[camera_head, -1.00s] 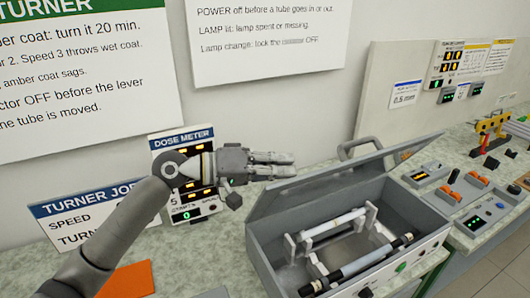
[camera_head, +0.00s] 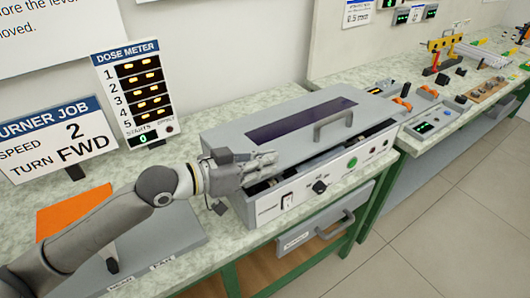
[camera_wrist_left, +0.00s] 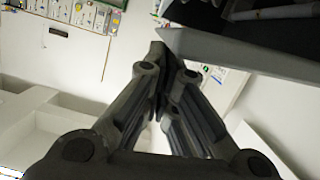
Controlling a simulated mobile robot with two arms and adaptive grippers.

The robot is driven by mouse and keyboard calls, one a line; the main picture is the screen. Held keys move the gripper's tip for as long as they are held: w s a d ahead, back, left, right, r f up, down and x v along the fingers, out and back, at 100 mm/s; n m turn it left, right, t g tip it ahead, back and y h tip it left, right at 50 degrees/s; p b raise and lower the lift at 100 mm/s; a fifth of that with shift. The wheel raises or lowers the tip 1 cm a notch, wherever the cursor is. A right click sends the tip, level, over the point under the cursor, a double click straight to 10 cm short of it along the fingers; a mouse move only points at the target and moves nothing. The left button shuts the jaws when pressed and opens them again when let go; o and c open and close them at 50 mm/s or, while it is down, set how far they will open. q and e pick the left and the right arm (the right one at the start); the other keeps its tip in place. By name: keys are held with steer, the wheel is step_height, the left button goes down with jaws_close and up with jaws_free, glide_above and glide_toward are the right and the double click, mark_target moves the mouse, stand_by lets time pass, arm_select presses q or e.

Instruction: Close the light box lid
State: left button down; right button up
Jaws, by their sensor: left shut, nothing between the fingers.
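The light box (camera_head: 268,205) stands on the bench in the head view. Its grey lid (camera_head: 372,107), with a dark window and a raised handle (camera_head: 333,121), is lowered almost flat. A gap remains along the front edge, where parts of a dark-ended tube (camera_head: 372,131) show. My left gripper (camera_head: 272,160) is shut and empty at the lid's front left corner, above the front panel. Whether it touches the lid is unclear. In the left wrist view its fingers (camera_wrist_left: 160,50) are together beside a grey edge, with a tube (camera_wrist_left: 262,14) in the dark space beyond.
A dose meter (camera_head: 133,92) and a turner job card (camera_head: 52,140) stand behind my left arm. An orange sheet (camera_head: 72,212) lies at the left. A control unit (camera_head: 430,118) is right of the box. A drawer (camera_head: 322,232) with a handle is below it.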

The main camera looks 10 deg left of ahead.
mark_target(268, 177)
arm_select(q)
step_height(268, 177, down, 3)
steer(key=shift+s+d+r+b, duration=0.1)
steer(key=shift+b, duration=0.3)
steer(key=shift+f, duration=0.65)
steer(key=shift+s+d+f+b, duration=0.1)
steer(key=shift+s+f+b, duration=0.05)
steer(key=shift+f+b, duration=0.2)
